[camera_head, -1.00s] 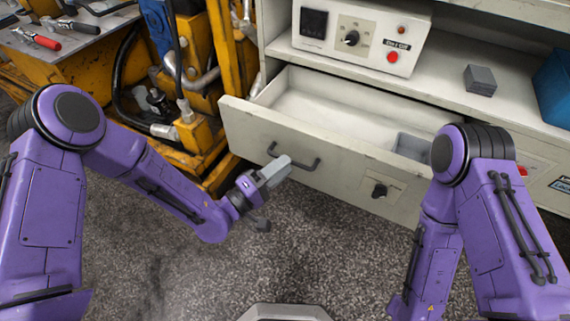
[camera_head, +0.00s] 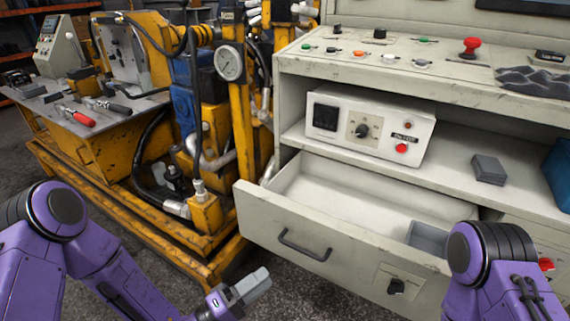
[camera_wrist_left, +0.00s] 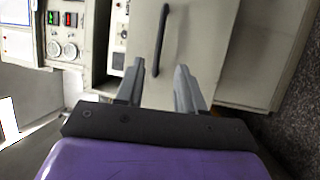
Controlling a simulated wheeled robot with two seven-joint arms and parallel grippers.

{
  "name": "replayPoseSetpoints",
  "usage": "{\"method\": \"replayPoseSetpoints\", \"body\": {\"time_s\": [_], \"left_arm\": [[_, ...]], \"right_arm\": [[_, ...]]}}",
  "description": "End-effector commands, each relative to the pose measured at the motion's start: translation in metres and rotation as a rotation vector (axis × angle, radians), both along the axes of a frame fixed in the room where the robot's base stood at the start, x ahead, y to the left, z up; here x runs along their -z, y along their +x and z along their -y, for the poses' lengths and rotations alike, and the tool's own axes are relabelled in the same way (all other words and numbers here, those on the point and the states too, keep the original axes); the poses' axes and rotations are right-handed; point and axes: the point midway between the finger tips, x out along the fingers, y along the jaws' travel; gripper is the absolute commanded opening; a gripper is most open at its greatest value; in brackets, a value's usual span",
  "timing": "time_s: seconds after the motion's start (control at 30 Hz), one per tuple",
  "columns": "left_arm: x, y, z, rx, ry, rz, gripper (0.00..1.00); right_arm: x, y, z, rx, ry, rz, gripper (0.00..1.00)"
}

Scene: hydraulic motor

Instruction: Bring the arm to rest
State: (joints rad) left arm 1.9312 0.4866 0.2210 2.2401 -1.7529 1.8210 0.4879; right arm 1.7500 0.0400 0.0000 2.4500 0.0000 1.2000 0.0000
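My left gripper (camera_head: 250,286) is at the bottom of the head view, in front of the open drawer (camera_head: 270,223) and below and left of its dark handle (camera_head: 305,245). In the left wrist view, my left gripper's two grey fingers (camera_wrist_left: 160,84) stand apart with nothing between them. The drawer handle (camera_wrist_left: 162,40) shows beyond them, not held. My right arm (camera_head: 490,265) enters at the lower right of the head view. Its gripper is out of the picture.
The pulled-out drawer holds a small grey bin (camera_head: 427,237). A control box (camera_head: 370,128) and a dark grey block (camera_head: 488,169) sit on the shelf above. A yellow hydraulic machine (camera_head: 205,215) stands at the left. Grey floor shows below the drawer.

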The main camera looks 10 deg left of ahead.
Motion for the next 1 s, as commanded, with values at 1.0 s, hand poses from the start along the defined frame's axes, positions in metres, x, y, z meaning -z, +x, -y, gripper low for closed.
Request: {"method": "replayPoseSetpoints", "body": {"time_s": [1.0], "left_arm": [[0.152,-0.202,-0.206,-0.292,1.543,-0.915,0.38]], "right_arm": [[-0.068,0.000,0.000,0.000,-0.001,0.001,0.43]]}}
